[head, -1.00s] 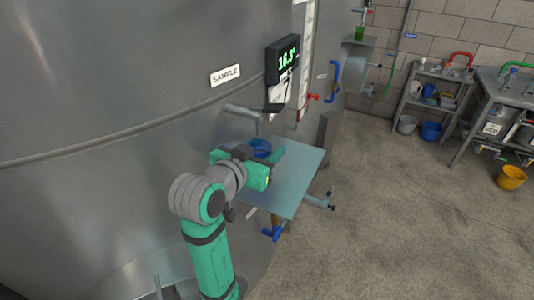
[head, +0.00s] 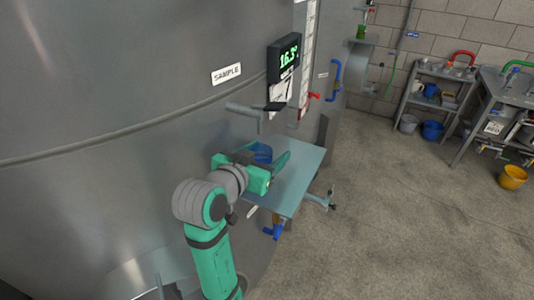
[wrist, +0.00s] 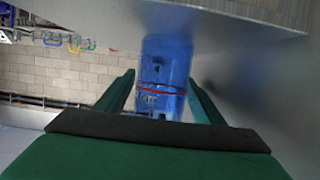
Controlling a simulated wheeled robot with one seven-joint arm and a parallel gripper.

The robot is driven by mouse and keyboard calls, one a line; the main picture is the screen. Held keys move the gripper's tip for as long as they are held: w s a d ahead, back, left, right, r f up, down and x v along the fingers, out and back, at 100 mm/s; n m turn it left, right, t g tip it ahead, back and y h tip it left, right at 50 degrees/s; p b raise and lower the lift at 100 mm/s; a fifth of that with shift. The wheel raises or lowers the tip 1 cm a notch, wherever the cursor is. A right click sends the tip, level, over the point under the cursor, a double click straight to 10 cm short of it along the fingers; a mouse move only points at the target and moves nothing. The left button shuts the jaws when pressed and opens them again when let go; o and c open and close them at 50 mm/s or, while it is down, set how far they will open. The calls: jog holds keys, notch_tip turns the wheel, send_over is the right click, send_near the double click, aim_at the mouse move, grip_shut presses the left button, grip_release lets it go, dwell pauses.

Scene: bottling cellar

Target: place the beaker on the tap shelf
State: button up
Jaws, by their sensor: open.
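The blue, see-through beaker (head: 263,152) stands on the tap shelf (head: 300,172), near the tank wall. In the wrist view the beaker (wrist: 165,75) is between my two fingers, with a red line round it and its base end against the grey shelf surface at the top of that picture. My gripper (head: 268,151) is open around the beaker, with gaps visible on both sides in the wrist view (wrist: 163,95). The lower part of the beaker is partly hidden by my gripper in the head view.
A grey tap (head: 243,110) juts from the tank just above the beaker. A lit display (head: 284,58) and a SAMPLE label (head: 226,73) are on the tank. A blue-handled valve (head: 274,231) is below the shelf. The shelf's right part and floor are clear.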

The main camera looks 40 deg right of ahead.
jog(key=v, duration=1.2)
jog(key=shift+w, duration=0.1)
